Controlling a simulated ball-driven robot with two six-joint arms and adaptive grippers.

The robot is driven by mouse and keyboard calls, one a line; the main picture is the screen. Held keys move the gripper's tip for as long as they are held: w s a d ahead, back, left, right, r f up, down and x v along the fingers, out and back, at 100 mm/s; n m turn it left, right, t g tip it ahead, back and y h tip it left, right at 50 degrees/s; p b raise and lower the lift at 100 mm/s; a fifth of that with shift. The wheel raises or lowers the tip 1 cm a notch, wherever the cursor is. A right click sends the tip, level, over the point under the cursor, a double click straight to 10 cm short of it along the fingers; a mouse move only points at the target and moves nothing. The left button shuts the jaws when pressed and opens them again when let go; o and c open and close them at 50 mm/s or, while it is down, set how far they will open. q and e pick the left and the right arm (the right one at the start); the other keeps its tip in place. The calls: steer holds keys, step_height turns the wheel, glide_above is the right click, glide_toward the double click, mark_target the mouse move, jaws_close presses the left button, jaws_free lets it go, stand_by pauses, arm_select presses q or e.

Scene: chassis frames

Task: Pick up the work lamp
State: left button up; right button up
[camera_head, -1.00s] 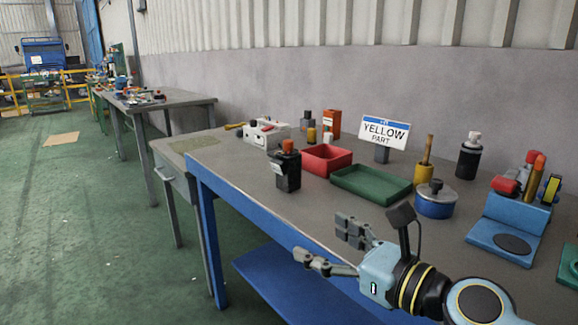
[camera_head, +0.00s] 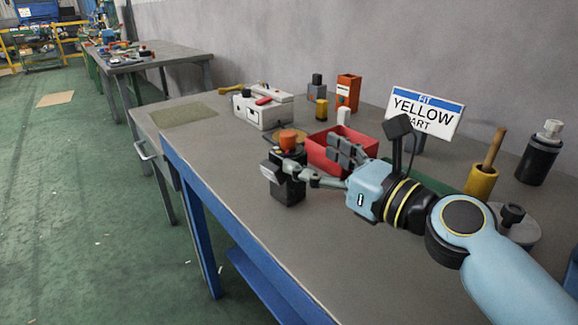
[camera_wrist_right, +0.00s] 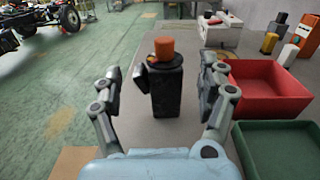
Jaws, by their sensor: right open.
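The work lamp, as I take it, is a black upright box with an orange cap (camera_head: 288,190) near the front edge of the bench. It also shows in the right wrist view (camera_wrist_right: 167,88), upright between the two fingers. My right gripper (camera_head: 306,160) is open, with its fingers on either side of the lamp. In the right wrist view the gripper (camera_wrist_right: 161,82) shows gaps on both sides of the lamp, and I see no clear contact. One finger hides part of the lamp in the head view. My left gripper is not in view.
A red bin (camera_head: 324,152) stands close to the right finger, with a green tray (camera_wrist_right: 275,145) beside it. A white box (camera_head: 262,110) is behind the lamp. A yellow-part sign (camera_head: 425,108) stands further right. The bench front left of the lamp (camera_head: 215,150) is clear.

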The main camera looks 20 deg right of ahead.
mark_target(294, 147)
steer(key=shift+x, duration=1.2)
steer(key=shift+w+f, duration=0.1)
steer(key=shift+w, duration=0.25)
steer(key=x, duration=0.4)
steer(key=shift+w+f+b, duration=0.25)
steer(key=shift+w+b, duration=0.05)
steer(key=shift+w, duration=0.15)
steer(key=shift+s, duration=0.1)
steer(key=c, duration=0.4)
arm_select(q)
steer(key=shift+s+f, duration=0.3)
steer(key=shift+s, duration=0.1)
arm_select(e)
jaws_close()
